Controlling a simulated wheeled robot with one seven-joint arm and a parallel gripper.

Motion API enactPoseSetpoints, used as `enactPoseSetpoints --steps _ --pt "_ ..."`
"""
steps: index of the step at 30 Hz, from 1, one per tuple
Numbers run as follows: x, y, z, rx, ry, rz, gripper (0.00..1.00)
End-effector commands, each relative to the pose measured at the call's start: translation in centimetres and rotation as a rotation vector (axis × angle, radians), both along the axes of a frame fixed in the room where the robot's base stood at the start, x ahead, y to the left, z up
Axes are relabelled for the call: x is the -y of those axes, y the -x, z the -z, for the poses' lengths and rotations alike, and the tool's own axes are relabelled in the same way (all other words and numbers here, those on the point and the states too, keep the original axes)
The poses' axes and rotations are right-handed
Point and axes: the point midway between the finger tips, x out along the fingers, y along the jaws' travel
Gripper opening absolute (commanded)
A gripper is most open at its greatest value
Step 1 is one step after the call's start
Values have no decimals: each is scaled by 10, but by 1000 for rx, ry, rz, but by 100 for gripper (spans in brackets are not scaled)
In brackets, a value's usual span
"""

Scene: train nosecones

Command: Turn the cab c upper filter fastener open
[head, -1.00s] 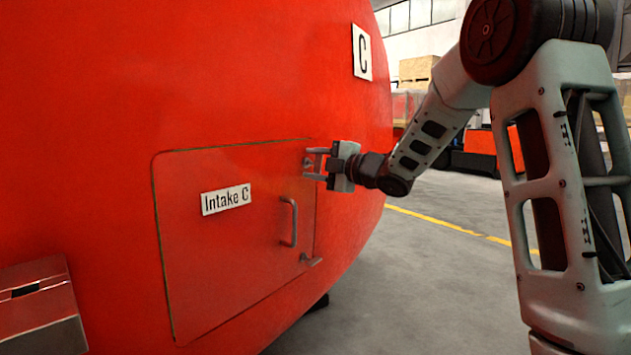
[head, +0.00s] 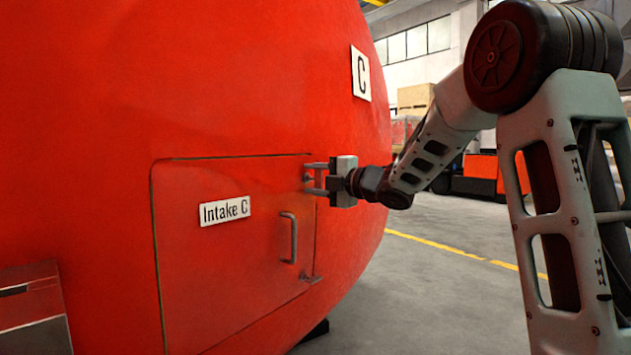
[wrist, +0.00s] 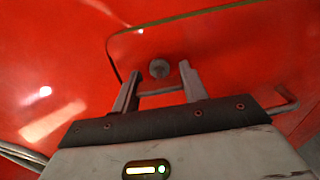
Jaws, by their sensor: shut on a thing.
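The upper filter fastener (wrist: 158,68) is a small grey round knob near the upper corner of the red Intake C hatch (head: 230,265). It shows just beyond my fingers in the wrist view, and in the head view it is small and partly hidden by them. My gripper (head: 308,178) is at the hatch's upper right corner, coming from the right. In the wrist view my gripper's two fingers (wrist: 158,84) stand either side of the fastener, with a grey bar between them. The jaws are shut on the fastener. The exact contact is hard to see.
A lower fastener (head: 311,279) sits at the hatch's lower right edge. A curved grey handle (head: 291,238) sticks out left of it. A label plate (head: 225,211) is on the hatch. Open grey floor (head: 420,290) lies to the right.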

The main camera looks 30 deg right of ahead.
Motion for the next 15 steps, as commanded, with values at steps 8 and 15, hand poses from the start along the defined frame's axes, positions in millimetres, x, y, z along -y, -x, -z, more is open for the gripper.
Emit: enactPoseSetpoints --steps 8,15 --pt "0 0 0 -1 0 -1 65" --pt "3 8 -1 0 0 0 65"
